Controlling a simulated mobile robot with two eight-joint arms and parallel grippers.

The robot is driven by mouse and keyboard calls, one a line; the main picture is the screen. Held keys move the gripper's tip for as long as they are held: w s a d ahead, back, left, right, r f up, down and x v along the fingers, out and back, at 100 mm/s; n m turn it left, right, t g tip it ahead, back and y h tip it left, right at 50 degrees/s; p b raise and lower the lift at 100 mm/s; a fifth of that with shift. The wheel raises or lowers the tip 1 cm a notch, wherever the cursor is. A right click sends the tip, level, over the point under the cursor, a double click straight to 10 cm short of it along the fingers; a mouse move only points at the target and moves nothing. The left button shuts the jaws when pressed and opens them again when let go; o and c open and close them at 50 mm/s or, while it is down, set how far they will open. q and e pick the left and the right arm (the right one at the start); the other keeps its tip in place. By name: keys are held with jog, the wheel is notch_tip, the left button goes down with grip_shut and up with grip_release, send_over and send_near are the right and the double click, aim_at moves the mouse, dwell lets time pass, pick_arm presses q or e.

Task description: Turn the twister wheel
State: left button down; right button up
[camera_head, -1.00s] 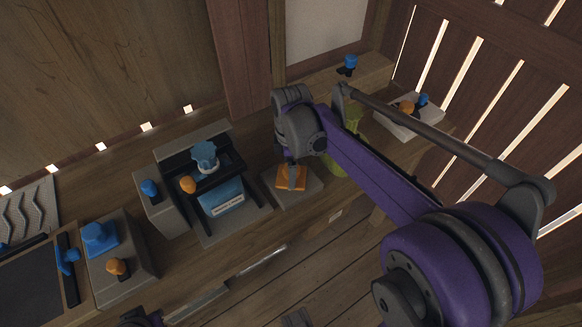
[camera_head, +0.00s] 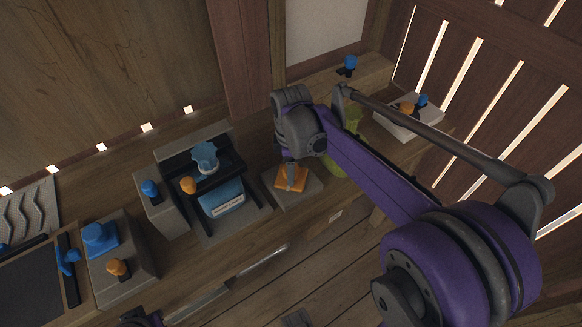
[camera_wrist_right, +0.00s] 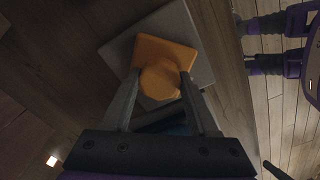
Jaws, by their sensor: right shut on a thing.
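The twister wheel (camera_wrist_right: 160,80) is a round orange knob on an orange square plate (camera_wrist_right: 165,50). The plate lies on a grey block (camera_wrist_right: 118,50), and it also shows in the head view (camera_head: 283,184). My right gripper (camera_wrist_right: 160,76) reaches down from above, with one finger on each side of the knob, and is shut on it.
Left of the wheel stands a dark-framed device with a pale blue wheel (camera_head: 205,157) and a blue bin (camera_head: 222,197). Blocks with orange and blue knobs (camera_head: 97,238) stand farther left. A green object (camera_head: 334,165) is close on the right, partly behind my arm.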

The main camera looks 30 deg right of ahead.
jog(key=m, duration=0.4)
jog(key=shift+p, duration=0.4)
jog(key=m, duration=0.4)
jog(key=m+p, duration=0.1)
jog(key=m, duration=0.5)
jog(key=shift+d+m, duration=0.1)
jog(key=shift+m, duration=0.3)
jog(key=o, duration=1.4)
jog(key=shift+c, duration=0.2)
